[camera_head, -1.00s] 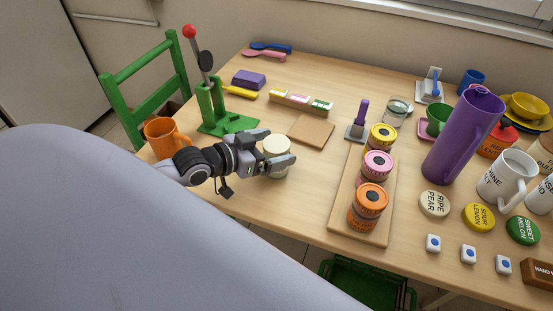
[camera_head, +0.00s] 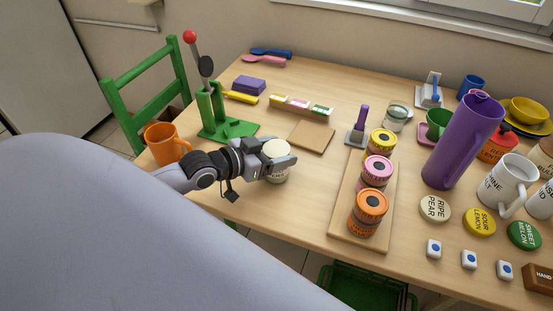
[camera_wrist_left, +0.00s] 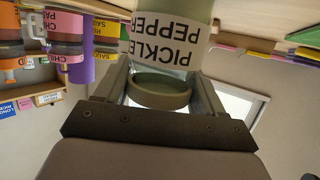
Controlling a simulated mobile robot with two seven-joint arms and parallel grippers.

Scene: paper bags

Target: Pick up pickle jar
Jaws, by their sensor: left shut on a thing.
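The pickle jar (camera_head: 275,175) stands on the left part of the table, with a cream lid and a pale label. In the left wrist view the jar (camera_wrist_left: 168,45) appears upside down, and its label reads "PICKLE PEPPER". My left gripper (camera_head: 283,163) reaches in from the left and is shut on the jar, below the lid in the head view. In the left wrist view the fingers lie on both sides of the jar. I cannot tell whether the jar's base touches the table. My right gripper is not in view.
A wooden board (camera_head: 343,222) with orange, pink and yellow-lidded jars stands to the right. A green press (camera_head: 218,120) and an orange mug (camera_head: 163,142) are to the left. A flat brown square (camera_head: 311,136) lies behind the jar. The table in front of the jar is clear.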

